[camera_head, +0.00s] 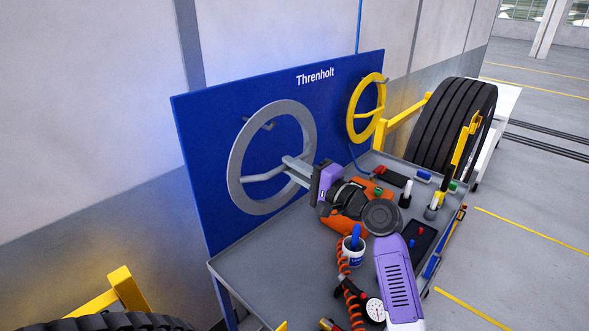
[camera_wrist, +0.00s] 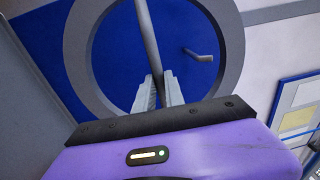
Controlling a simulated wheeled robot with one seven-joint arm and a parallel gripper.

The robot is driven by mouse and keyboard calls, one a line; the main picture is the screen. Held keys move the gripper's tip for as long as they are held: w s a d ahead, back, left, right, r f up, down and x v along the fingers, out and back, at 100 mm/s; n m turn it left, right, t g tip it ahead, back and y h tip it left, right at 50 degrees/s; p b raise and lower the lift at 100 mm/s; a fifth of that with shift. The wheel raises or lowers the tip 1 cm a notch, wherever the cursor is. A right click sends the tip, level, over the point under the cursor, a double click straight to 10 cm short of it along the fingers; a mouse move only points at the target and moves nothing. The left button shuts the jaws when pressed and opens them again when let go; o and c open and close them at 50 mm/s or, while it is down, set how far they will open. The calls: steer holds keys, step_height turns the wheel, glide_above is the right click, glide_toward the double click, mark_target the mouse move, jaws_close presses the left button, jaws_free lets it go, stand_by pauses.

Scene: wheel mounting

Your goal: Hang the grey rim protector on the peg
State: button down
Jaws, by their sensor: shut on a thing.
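The grey rim protector (camera_head: 235,180) is a flat ring with a crossbar, upright in front of the blue board (camera_head: 202,160). It also shows in the wrist view (camera_wrist: 232,50). My gripper (camera_head: 288,165) is shut on the crossbar, and in the wrist view both fingers (camera_wrist: 158,80) meet at the bar. A grey peg (camera_head: 259,123) on the board shows through the ring's upper opening, below the top rim. In the wrist view the peg (camera_wrist: 198,54) lies inside the opening, apart from the rim in the picture. The depth between rim and peg is hard to tell.
A yellow ring (camera_head: 353,103) hangs at the board's right. Below the board is a grey cart top (camera_head: 250,260) with tools, a white cup (camera_head: 353,252) and a gauge (camera_head: 376,310). A tyre (camera_head: 455,122) stands behind, right. The cart's left front is clear.

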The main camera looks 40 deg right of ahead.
steer(key=shift+w, duration=0.3)
steer(key=shift+w, duration=0.35)
steer(key=shift+w, duration=0.65)
steer(key=shift+w, duration=0.35)
steer(key=shift+w+a, duration=0.1)
steer(key=shift+w, duration=0.9)
steer(key=shift+w, duration=0.35)
steer(key=shift+w+b, duration=0.35)
steer(key=shift+w, duration=0.3)
steer(key=c, duration=1.3)
jaws_free()
steer(key=shift+c, duration=0.2)
